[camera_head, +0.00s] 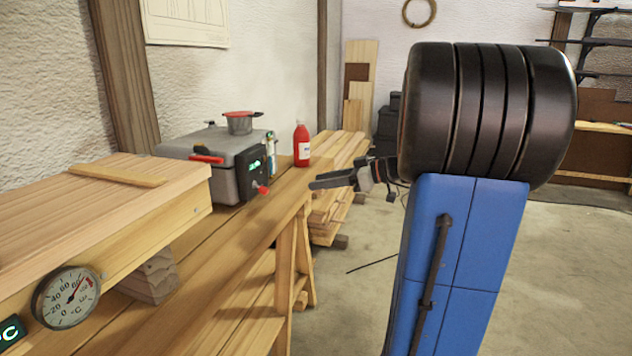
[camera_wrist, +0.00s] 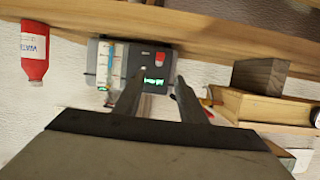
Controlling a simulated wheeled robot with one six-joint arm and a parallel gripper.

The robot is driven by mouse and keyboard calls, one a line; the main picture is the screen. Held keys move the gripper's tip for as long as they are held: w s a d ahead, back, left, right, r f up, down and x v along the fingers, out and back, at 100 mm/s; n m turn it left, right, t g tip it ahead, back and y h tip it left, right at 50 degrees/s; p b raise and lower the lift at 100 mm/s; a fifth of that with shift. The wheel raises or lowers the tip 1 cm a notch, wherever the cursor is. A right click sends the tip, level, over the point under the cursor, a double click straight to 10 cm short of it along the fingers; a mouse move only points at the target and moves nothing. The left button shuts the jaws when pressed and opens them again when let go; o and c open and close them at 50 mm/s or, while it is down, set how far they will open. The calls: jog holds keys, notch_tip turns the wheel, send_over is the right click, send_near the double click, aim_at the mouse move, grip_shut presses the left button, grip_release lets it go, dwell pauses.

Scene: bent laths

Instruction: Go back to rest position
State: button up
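My gripper (camera_head: 313,184) is at the middle of the head view, level with the workbench top's right end and pointing left toward the grey steam generator (camera_head: 226,160). In the wrist view my gripper (camera_wrist: 160,76) shows two dark fingers apart with nothing between them. The grey unit's control panel (camera_wrist: 125,62), with a green display and red knob, shows beyond the fingers. Nothing is held. My arm's blue link and dark ribbed joint stand upright at the right of the head view.
A wooden bench (camera_head: 240,232) carries a long wooden box (camera_head: 150,235) with a dial thermometer (camera_head: 66,297). A red bottle (camera_head: 302,146) stands near the gripper, and a red-lidded pot (camera_head: 239,123) tops the grey unit. Stacked boards (camera_head: 335,200) lie behind. The right floor (camera_head: 570,270) is clear.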

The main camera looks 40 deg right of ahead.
jog(key=s+a+f+m+g+h, duration=0.1)
jog(key=s+a+f+g, duration=0.3)
jog(key=a, duration=0.5)
jog(key=s+a+f+m+g+h, duration=0.1)
jog(key=s+a+f+g, duration=0.1)
jog(key=s+a, duration=0.55)
jog(key=s+a+f+m+h, duration=0.2)
jog(key=s+f+h, duration=0.1)
jog(key=s, duration=0.4)
jog(key=s+a+f+m+g+h, duration=0.1)
jog(key=s+a+f+m+h, duration=0.1)
jog(key=s, duration=0.6)
jog(key=shift+a+f+m+h, duration=0.25)
jog(key=shift+f+m+h, duration=0.45)
jog(key=shift+f, duration=0.6)
jog(key=shift+s, duration=0.1)
